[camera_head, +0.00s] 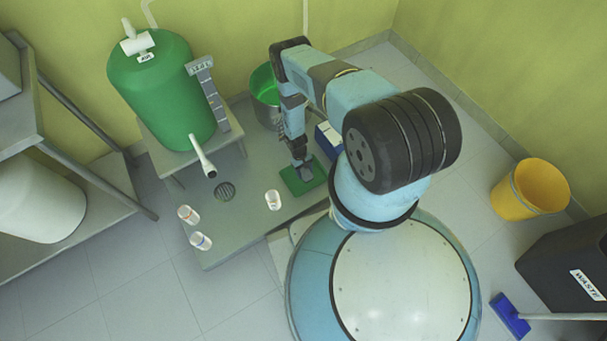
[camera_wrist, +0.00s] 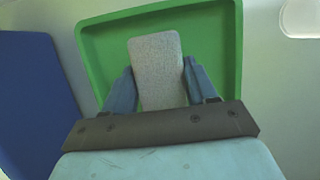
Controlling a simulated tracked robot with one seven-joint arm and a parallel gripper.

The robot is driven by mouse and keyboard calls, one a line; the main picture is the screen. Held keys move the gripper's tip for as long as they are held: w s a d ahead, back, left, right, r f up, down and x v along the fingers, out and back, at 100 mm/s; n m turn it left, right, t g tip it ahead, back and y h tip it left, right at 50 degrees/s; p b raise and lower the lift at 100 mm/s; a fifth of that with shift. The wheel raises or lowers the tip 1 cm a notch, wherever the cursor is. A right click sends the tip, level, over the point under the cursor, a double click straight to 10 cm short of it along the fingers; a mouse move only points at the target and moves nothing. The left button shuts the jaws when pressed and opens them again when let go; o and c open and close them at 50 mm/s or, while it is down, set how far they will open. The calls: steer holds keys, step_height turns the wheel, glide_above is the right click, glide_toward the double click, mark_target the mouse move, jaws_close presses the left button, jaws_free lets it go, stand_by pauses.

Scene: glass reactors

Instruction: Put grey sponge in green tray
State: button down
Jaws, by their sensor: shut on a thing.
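The green tray (camera_head: 290,184) lies on the grey bench, at the centre of the head view. It fills the upper middle of the wrist view (camera_wrist: 232,50). The grey sponge (camera_wrist: 156,68) is between the two fingers of my gripper (camera_wrist: 158,88), which is shut on it. The sponge and gripper overlap the tray in the wrist view. In the head view my gripper (camera_head: 303,166) points down over the tray, with the sponge (camera_head: 305,174) at its tip. I cannot tell whether the sponge touches the tray floor.
A blue box (camera_head: 329,138) stands behind the tray and shows at left in the wrist view (camera_wrist: 38,95). A green tank (camera_head: 160,85) is at left.

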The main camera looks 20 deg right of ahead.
mark_target(304, 174)
steer(key=shift+w+f, duration=0.15)
steer(key=shift+f, duration=1.65)
steer(key=shift+c, duration=1.7)
jaws_free()
steer(key=v, duration=1.2)
steer(key=shift+w, duration=0.1)
